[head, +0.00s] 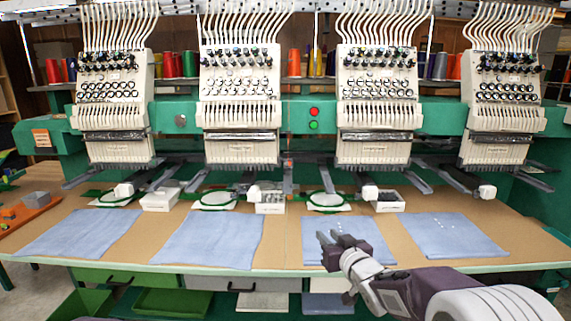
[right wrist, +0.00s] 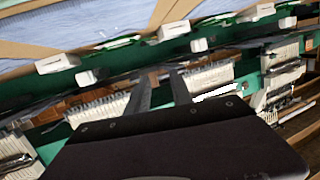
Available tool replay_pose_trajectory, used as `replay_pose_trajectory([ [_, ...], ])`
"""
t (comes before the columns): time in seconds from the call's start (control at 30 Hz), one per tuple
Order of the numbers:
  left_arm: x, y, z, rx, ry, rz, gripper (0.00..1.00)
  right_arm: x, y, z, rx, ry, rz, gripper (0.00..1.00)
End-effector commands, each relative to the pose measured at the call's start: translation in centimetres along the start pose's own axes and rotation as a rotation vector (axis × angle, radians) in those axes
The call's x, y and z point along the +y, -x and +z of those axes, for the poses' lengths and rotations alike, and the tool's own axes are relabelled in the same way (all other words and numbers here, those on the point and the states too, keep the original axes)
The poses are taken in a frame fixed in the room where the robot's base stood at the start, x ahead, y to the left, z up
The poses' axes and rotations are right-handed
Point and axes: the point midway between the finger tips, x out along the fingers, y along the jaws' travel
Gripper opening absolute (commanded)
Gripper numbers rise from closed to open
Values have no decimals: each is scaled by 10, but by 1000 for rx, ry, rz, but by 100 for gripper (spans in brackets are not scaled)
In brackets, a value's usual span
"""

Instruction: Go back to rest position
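My right gripper (head: 331,240) reaches in from the lower right in the head view. It is above the front part of the table, in front of a blue cloth (head: 373,251) with small white marks on it. In the right wrist view its two dark fingers (right wrist: 160,84) stand apart with nothing between them. The gripper covers part of the cloth in the head view. My left gripper does not show in either view.
A green embroidery machine with several white heads (head: 240,90) stands behind the tan table (head: 284,240). Other blue cloths (head: 212,240), white boxes (head: 270,204) and green hoops (head: 325,199) lie on it. Green drawers (head: 172,303) are below. An orange tray (head: 25,212) is at left.

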Motion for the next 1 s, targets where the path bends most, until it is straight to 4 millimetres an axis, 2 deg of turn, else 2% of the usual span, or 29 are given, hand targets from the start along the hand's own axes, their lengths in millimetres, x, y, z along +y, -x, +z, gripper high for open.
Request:
replay_pose_trajectory([
  [0.17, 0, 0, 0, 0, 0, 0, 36, 24, 56, 79, -305, -61, 143, 27],
  [0.2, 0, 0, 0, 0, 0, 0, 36, 27, 73, 102, -390, -77, 171, 27],
  [0.3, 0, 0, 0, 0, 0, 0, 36, 28, 120, 158, -609, -120, 223, 27],
  [0.4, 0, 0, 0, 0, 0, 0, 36, 21, 165, 203, -807, -156, 246, 27],
  [0.5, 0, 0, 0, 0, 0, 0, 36, 11, 207, 239, -988, -187, 251, 27],
  [0.63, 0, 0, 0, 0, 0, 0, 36, -6, 260, 270, -1221, -216, 229, 27],
  [0.67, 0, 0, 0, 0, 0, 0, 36, -9, 271, 273, -1275, -197, 206, 27],
  [0.7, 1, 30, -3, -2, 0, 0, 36, -10, 274, 242, -1258, -198, 210, 27],
  [0.87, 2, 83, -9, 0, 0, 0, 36, -11, 283, 191, -1255, -197, 212, 27],
  [1.0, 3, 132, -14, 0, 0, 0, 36, -13, 292, 142, -1254, -197, 212, 27],
])
